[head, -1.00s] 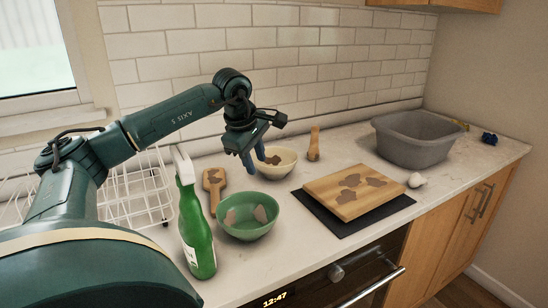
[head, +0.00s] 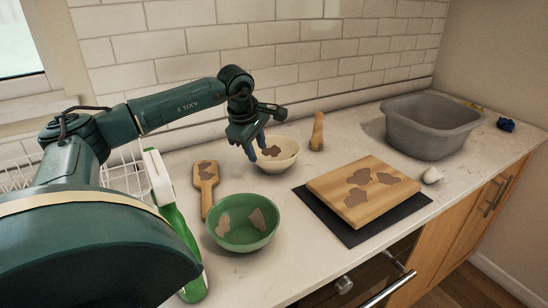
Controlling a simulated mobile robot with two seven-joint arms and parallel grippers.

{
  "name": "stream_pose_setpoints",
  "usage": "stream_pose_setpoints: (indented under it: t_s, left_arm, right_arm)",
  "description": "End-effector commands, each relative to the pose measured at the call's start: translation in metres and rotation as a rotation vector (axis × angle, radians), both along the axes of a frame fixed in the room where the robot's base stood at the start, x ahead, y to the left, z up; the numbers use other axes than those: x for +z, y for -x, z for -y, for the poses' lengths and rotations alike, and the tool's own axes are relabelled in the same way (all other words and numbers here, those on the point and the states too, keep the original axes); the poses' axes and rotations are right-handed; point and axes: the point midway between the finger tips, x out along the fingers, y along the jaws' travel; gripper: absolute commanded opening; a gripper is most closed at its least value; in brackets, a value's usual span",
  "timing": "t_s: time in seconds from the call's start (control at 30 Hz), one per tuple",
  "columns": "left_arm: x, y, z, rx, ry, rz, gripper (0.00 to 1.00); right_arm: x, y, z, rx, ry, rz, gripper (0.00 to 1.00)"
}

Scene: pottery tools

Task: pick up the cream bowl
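The cream bowl (head: 282,158) stands upright on the counter near the tiled wall, with a brown patch on its inside. My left gripper (head: 258,156) is at the bowl's left rim, pointing down. Its two blue fingers are apart, one by the outer left side and one over or inside the rim. I cannot tell whether they touch the bowl. My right gripper is out of view.
A green bowl (head: 240,238) with brown patches and a wooden paddle (head: 206,176) are in front and left. A wooden board (head: 345,205) on a dark mat, a wooden tool (head: 317,132), a grey tub (head: 425,130) and a green spray bottle (head: 190,262) stand around.

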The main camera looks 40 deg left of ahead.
Motion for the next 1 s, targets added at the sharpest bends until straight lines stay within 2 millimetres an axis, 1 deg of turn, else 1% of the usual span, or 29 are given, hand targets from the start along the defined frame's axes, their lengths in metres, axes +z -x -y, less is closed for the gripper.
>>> stream_pose_setpoints:
  t_s: [0.1,0.27,0.43,0.5,0.6,0.87,1.0]
  left_arm:
    - [-0.013,-0.005,-0.001,0.000,0.000,0.000,0.32]
    - [-0.021,-0.009,-0.003,0.000,0.000,0.000,0.32]
    - [-0.041,-0.021,-0.010,0.001,0.001,-0.002,0.32]
    - [-0.052,-0.024,-0.010,0.000,0.000,-0.002,0.32]
    - [-0.061,-0.027,-0.012,0.000,0.000,0.000,0.32]
    - [-0.064,-0.029,-0.012,-0.001,-0.001,0.002,0.32]
    - [-0.064,-0.028,-0.012,0.000,0.000,0.002,0.22]
  right_arm:
    - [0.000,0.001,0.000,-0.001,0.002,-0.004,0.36]
    - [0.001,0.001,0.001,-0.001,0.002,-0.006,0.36]
    - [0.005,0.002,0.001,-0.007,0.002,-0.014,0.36]
    - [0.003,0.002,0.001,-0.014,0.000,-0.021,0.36]
    - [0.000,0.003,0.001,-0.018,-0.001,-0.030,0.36]
    - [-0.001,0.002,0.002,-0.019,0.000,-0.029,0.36]
    - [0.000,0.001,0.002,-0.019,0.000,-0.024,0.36]
